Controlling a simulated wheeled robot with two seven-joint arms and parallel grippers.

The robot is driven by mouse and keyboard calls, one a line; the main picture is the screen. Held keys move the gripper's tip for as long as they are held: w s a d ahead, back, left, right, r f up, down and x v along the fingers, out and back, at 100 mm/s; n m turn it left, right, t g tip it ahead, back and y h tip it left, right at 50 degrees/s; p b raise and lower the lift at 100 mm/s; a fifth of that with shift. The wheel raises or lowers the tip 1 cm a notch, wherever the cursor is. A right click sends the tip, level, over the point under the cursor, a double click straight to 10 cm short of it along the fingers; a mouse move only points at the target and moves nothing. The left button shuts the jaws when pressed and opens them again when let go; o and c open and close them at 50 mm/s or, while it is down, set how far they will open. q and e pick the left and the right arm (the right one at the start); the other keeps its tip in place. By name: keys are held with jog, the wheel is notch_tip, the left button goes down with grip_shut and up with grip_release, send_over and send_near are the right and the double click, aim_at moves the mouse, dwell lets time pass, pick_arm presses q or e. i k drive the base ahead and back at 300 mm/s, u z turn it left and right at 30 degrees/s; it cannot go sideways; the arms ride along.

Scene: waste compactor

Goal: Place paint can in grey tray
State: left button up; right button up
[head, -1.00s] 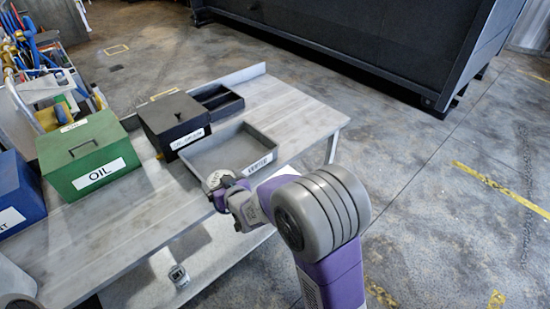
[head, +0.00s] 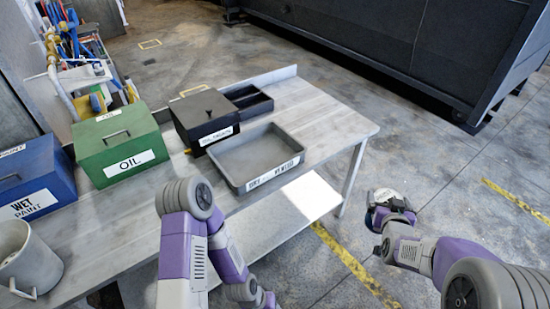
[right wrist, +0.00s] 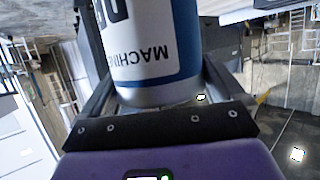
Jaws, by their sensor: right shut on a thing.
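My right gripper (head: 380,220) is shut on a can, whose round grey top (head: 386,197) shows in the head view, off the table's right end above the floor. In the right wrist view the can (right wrist: 155,45) is white and blue, between the fingers, with upside-down lettering beginning "MACHIN". The grey tray (head: 228,181) lies on the table, left of the right gripper, and looks empty. My left gripper (head: 262,303) is low at the bottom edge, in front of the table, partly cut off; its jaws are unclear.
On the table (head: 330,125) stand a black box (head: 205,115), a black divided tray (head: 262,105), a green OIL box (head: 120,150), a blue WET PAINT box (head: 35,180) and a pale bucket (head: 28,260). Floor right of the table is clear.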

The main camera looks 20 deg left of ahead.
aim_at(259, 171)
jog(key=i, duration=1.1)
jog(key=u, duration=2.15)
